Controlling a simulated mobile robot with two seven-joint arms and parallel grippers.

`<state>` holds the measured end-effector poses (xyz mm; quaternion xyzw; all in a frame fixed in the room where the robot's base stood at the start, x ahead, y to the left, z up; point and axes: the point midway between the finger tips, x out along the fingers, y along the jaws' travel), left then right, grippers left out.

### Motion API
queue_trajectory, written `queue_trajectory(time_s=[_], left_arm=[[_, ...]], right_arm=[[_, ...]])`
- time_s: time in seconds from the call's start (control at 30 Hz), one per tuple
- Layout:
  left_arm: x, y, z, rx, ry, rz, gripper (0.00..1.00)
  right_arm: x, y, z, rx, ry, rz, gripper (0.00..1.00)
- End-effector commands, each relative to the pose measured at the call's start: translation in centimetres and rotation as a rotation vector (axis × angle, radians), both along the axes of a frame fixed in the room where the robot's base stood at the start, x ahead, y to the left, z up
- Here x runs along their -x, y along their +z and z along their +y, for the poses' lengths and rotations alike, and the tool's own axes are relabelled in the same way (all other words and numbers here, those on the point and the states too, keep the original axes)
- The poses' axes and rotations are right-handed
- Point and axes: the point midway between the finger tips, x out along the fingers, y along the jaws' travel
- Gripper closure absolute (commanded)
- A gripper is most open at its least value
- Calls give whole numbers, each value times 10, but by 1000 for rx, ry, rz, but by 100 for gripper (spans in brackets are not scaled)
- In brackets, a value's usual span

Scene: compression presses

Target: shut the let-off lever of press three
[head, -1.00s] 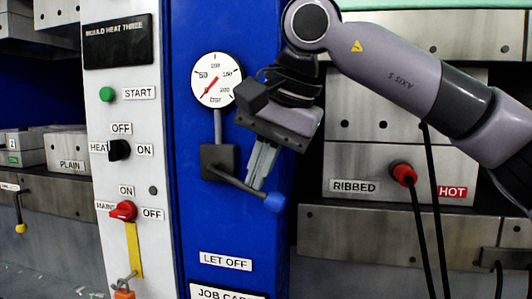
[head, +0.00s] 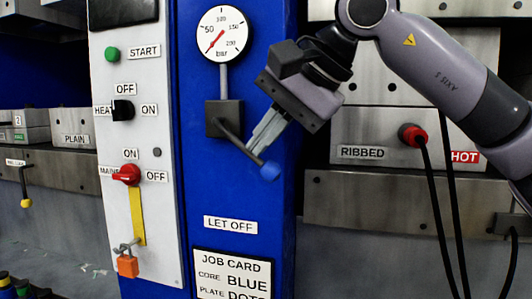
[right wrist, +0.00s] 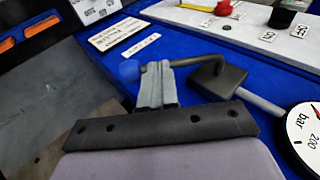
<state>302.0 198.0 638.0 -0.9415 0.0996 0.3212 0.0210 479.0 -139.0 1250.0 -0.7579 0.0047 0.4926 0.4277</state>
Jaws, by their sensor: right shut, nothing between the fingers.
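The let-off lever is a dark rod with a blue ball knob (head: 269,171), on a dark valve block (head: 224,118) above the LET OFF label (head: 230,224). It slants down to the right from the block. My right gripper (head: 255,148) is shut and empty, its fingertips at the rod's upper side close to the knob. They seem to touch the rod, but the head view does not settle this. In the right wrist view the fingertips (right wrist: 156,78) lie against the rod beside the blue knob (right wrist: 129,70). My left gripper is not in view.
A pressure gauge (head: 221,34) sits above the valve block. Left is a white panel with a green START button (head: 112,54), a HEAT switch (head: 122,109) and a red MAINS switch (head: 126,174). Right is the RIBBED mould, marked HOT, with a red plug (head: 411,135) and black cables.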

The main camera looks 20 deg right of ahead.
Motion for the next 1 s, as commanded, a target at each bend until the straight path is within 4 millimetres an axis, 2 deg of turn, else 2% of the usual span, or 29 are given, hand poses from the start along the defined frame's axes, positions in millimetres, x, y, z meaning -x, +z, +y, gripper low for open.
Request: queue_trajectory(time_s=[0.03, 0.23, 0.5, 0.67, 0.83, 1.0], left_arm=[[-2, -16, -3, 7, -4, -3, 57], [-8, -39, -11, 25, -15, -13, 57], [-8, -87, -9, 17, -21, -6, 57], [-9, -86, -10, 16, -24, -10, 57], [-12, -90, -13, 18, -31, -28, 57], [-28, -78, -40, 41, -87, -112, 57]], right_arm=[[-1, -17, 0, -38, 0, -23, 100], [-4, -31, 5, -192, 0, -130, 100], [-10, -44, 14, -387, 0, -261, 100], [-13, -41, 19, -425, 0, -286, 100], [-17, -51, 25, -459, -1, -309, 100], [-20, -60, 30, -572, -2, -386, 100]])
